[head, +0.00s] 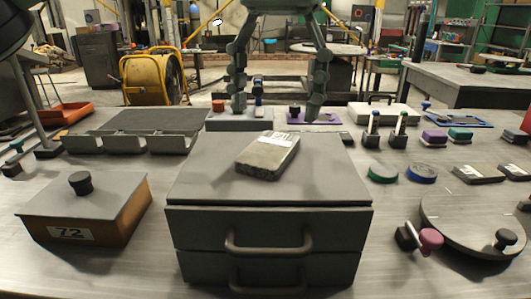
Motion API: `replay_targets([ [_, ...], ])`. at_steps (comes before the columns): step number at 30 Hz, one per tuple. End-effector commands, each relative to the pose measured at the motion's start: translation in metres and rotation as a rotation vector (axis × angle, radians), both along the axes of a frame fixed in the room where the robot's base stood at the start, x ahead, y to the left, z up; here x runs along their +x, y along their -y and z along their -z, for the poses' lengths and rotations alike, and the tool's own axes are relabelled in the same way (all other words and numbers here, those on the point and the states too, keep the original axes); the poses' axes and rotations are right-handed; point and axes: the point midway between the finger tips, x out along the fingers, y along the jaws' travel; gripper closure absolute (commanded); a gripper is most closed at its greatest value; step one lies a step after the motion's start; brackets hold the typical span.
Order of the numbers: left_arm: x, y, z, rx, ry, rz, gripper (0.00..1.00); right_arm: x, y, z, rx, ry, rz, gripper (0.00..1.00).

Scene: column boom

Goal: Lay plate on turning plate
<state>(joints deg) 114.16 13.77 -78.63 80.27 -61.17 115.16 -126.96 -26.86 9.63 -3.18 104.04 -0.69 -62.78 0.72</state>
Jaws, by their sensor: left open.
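A round grey turning plate (460,222) lies at the right front of the table, with a dark knob on its top and a pink knob at its left edge. A thick grey rectangular slab (262,160) with a white label lies on top of the drawer box; it may be the plate, but I cannot tell. My left gripper (277,108) hangs at the top centre, its two fingers spread wide and pointing down. It appears empty, above and behind the slab and apart from it. My right gripper is not in view.
A grey drawer box (200,186) with curved handles stands front centre. A brown box (132,208) with a knobbed lid and "72" label stands at left. Flat dark pieces (478,174), green (382,174) and blue discs (421,173) lie at right. Grey trays (128,142) stand at back left.

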Motion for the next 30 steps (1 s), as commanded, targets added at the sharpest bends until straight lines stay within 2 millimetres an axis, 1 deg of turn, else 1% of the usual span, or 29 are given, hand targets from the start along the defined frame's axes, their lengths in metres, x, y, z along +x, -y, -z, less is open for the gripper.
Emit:
replay_targets([
  [1,-0.002,-0.001,0.01,0.0,-0.003,0.003,0.28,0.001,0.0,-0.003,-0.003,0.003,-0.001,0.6],
  [3,-0.004,-0.002,0.022,-0.001,-0.004,0.003,0.28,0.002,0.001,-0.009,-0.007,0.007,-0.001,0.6],
  [8,-0.008,-0.003,0.04,-0.001,-0.001,0.0,0.28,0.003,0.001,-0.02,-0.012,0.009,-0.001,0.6],
  [11,-0.009,-0.003,0.045,-0.001,0.001,0.0,0.28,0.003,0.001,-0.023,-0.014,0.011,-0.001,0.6],
  [17,-0.008,-0.003,0.045,-0.002,0.002,-0.001,0.28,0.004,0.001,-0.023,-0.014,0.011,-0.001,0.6],
  [20,-0.008,-0.003,0.045,-0.002,0.002,-0.001,0.39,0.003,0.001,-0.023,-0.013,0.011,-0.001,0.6],
  [30,-0.008,-0.003,0.045,-0.002,0.002,-0.001,0.81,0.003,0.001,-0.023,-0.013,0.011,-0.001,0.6],
])
